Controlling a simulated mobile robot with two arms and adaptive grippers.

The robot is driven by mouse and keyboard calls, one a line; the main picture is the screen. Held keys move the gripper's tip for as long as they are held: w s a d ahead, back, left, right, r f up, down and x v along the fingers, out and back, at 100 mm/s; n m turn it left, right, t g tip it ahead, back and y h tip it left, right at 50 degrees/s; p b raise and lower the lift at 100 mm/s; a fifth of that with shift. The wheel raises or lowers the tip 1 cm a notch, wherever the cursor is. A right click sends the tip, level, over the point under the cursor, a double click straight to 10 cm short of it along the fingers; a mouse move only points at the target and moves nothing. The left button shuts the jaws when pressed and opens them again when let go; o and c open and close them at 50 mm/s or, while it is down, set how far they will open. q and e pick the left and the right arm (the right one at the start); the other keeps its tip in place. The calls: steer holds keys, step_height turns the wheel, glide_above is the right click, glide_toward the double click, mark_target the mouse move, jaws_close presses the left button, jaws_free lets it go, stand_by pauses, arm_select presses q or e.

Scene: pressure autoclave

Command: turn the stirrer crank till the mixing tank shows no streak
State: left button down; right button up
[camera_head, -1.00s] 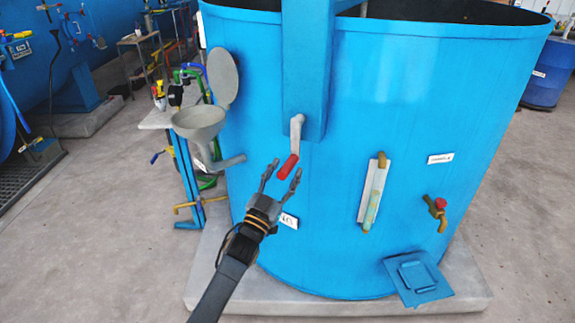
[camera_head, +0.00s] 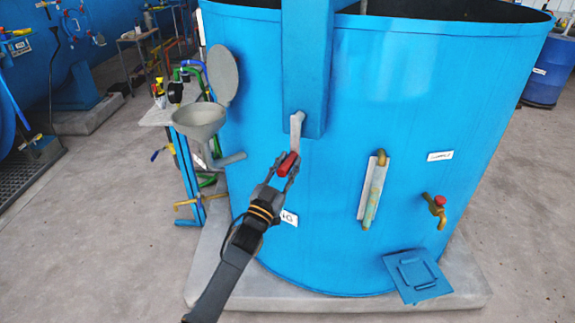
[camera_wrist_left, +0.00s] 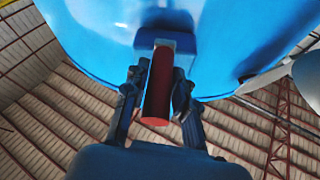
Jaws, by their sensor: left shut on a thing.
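The blue mixing tank (camera_head: 330,210) stands in the middle of the head view. A blue column (camera_head: 307,75) runs down its front. The stirrer crank (camera_head: 296,128) comes out near the column's lower end, with a grey arm hanging down to a red handle (camera_head: 286,164). My left gripper (camera_head: 286,168) is shut on the red handle, with a finger on each side. In the left wrist view the red handle (camera_wrist_left: 157,90) lies between the two fingers. A sight glass (camera_head: 374,190) with greenish content is on the tank's front. The tank's inside is mostly hidden. My right gripper is not in view.
A grey funnel (camera_head: 200,122) with a raised round lid (camera_head: 223,77) sits at the tank's left. A red-handled tap (camera_head: 437,205) is at the right. A blue hatch plate (camera_head: 417,275) is low at the front.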

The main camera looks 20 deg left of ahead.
arm_select(q)
steer(key=shift+a, duration=0.1)
steer(key=a+r+m+g+h+p, duration=0.2)
steer(key=a+r+m+p, duration=0.3)
steer(key=m, duration=0.4)
steer(key=w+a+r+m+g+h+p, duration=0.1)
steer(key=a+r+m+g+h+p, duration=0.1)
steer(key=a+r+m+g+p, duration=0.2)
steer(key=shift+a+r+m+p, duration=0.65)
steer(key=shift+m+p, duration=0.95)
steer(key=shift+m, duration=1.7)
steer(key=shift+w+d+r, duration=0.1)
steer(key=shift+d+r, duration=0.05)
steer(key=c, duration=1.3)
jaws_free()
steer(key=shift+o, duration=1.2)
steer(key=shift+d, duration=0.15)
